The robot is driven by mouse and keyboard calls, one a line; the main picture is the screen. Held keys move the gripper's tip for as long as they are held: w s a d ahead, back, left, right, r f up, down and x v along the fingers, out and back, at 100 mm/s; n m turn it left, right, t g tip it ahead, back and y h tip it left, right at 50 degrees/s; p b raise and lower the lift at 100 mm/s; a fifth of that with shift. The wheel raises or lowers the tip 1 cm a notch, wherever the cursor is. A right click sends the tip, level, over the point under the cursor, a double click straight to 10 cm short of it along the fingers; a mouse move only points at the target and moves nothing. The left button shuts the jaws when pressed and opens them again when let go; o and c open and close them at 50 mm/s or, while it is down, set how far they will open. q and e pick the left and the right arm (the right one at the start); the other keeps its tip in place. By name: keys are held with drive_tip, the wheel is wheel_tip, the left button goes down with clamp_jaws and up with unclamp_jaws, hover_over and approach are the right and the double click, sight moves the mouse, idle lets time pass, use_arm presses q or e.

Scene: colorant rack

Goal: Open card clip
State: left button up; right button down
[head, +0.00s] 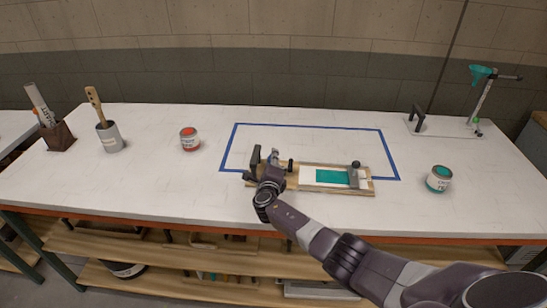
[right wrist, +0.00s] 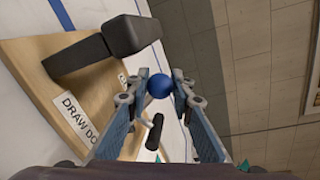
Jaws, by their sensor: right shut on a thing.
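In the right wrist view the board (right wrist: 40,60) carries a "DRAW DO…" label and a dark, blocky handle (right wrist: 105,48). My right gripper (head: 274,160) is at the board's left end. In the wrist view its fingertips (right wrist: 159,88) are closed around a blue ball knob (right wrist: 159,86). A short black rod (right wrist: 154,131) shows just below it. The clip's link to the knob is hidden. My left gripper is not in view.
A grey block with a black knob (head: 355,176) sits at the card's right end. A red-labelled can (head: 190,139) and a teal can (head: 439,178) stand on the bench. A brush pot (head: 110,138) is left; a stand (head: 483,100) is back right. The bench between is clear.

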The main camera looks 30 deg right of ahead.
idle(0.3)
drive_tip(key=c, duration=1.7)
unclamp_jaws()
drive_tip(key=shift+v, duration=0.8)
drive_tip(key=v, duration=1)
drive_tip(key=shift+s+a+f, duration=0.1)
drive_tip(key=shift+s+a, duration=0.1)
